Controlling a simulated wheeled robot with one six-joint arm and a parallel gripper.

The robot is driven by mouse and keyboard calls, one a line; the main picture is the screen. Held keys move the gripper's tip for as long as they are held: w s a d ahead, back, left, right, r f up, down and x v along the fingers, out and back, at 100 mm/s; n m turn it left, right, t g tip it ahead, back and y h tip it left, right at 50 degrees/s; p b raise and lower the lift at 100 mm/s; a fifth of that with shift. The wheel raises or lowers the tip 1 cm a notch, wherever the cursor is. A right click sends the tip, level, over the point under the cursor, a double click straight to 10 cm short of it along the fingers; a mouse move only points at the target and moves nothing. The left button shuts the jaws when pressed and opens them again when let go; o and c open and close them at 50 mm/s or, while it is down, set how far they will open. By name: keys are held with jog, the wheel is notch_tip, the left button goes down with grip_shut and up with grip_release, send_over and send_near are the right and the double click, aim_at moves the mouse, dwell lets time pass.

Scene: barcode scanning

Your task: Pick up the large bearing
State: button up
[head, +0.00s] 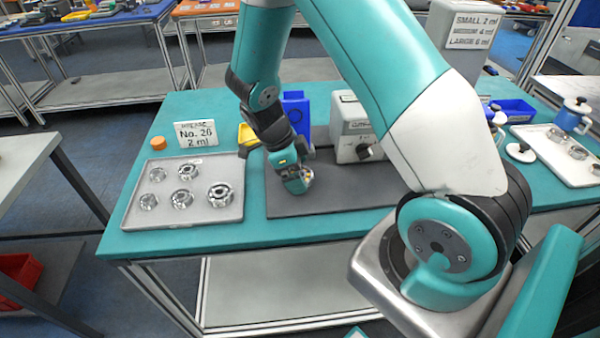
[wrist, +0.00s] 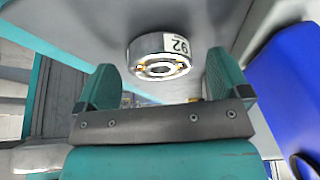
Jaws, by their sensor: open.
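A bearing (wrist: 160,55) with a metal outer ring and a pale number label shows in the wrist view. It lies ahead of the gap between the two teal fingers of my gripper (wrist: 160,72), with visible room on both sides. My gripper is open and holds nothing. In the head view my gripper (head: 298,184) points down over the dark mat (head: 340,195); it hides most of what is under it. Several bearings of differing size sit in the grey tray (head: 180,216) at left, the biggest-looking one (head: 219,194) at its right side.
A sign (head: 195,133) and an orange round piece (head: 158,143) stand behind the tray. A white tray (head: 545,150) is at right.

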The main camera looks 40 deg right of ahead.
jog(key=shift+s+d+f, duration=0.1)
jog(key=shift+f, duration=0.2)
jog(key=c, duration=1.1)
jog(key=shift+r, duration=0.1)
jog(key=shift+c, duration=0.2)
